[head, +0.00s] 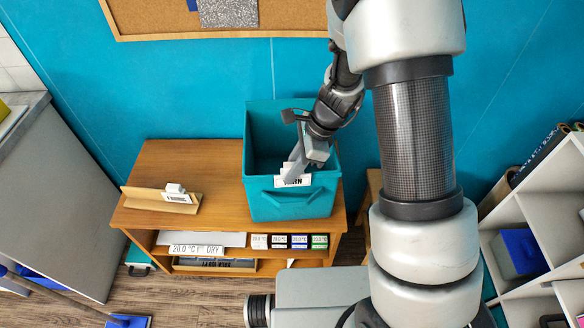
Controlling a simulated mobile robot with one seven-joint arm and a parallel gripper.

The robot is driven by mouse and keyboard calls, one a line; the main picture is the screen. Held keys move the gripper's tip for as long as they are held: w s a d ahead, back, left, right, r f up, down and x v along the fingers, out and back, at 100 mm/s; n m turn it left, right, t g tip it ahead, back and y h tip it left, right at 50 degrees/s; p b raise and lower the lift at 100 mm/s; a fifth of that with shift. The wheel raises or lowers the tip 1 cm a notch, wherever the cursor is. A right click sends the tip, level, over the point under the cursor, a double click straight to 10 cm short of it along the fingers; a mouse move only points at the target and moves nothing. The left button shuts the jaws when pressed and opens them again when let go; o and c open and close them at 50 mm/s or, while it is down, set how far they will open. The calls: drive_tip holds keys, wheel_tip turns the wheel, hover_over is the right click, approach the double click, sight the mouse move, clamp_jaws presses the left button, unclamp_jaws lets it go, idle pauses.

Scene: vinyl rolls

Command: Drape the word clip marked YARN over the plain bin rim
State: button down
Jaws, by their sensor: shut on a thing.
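The teal bin (290,205) stands on the right part of a wooden bench, its mouth open upward and a handle on its front wall. My gripper (296,168) reaches down at the bin's front rim and is shut on the white word clip (293,181). The clip's white face with dark lettering shows at the front rim, below the fingertips. The lettering is too small to read surely. I cannot tell whether the clip straddles the rim or only hangs against it; my gripper hides its upper part.
On the wooden bench (190,155), a wooden holder (160,199) at left carries another white clip (177,194). Small label cards (290,241) and a "20.0 CT DRY" sign (196,250) are on the lower shelf. A white cubby shelf (515,230) stands at right.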

drive_tip(key=c, duration=1.5)
unclamp_jaws()
drive_tip(key=shift+p+v, duration=2.75)
drive_tip(key=shift+v, duration=0.75)
